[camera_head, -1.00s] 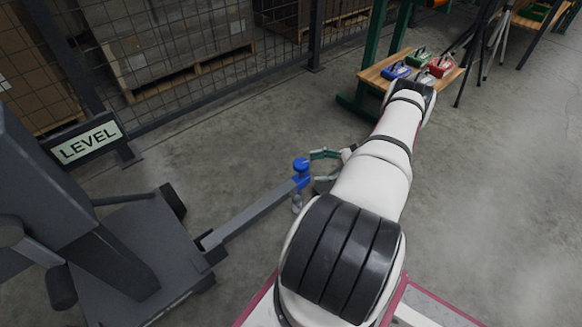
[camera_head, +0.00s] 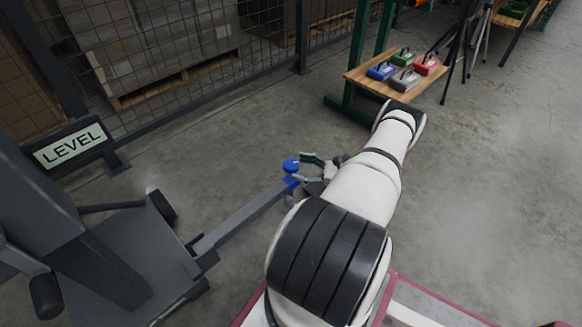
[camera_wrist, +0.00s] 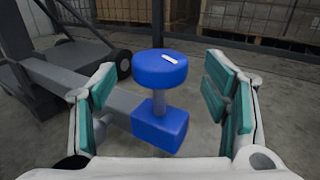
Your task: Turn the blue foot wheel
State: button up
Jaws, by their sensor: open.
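The blue foot wheel (camera_head: 291,165) is a round blue knob with a white mark on top. It stands on a grey stem above a blue block (camera_wrist: 160,132) at the end of a grey outrigger beam (camera_head: 240,218). In the wrist view the wheel (camera_wrist: 160,68) is upright between the two fingers, a little beyond them. My gripper (camera_wrist: 170,95) is open, with teal pads on both sides of the wheel and a visible gap to each. In the head view my gripper (camera_head: 312,168) is just right of the wheel, partly hidden by my arm.
A grey wheeled machine (camera_head: 110,250) stands at the left, with a LEVEL sign (camera_head: 68,146) behind it. A mesh fence (camera_head: 180,80) with pallets runs along the back.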

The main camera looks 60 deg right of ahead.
aim_at(291, 163)
jog(key=shift+b+x, duration=0.35)
jog(key=shift+x, duration=1.75)
jog(key=c, duration=1.2)
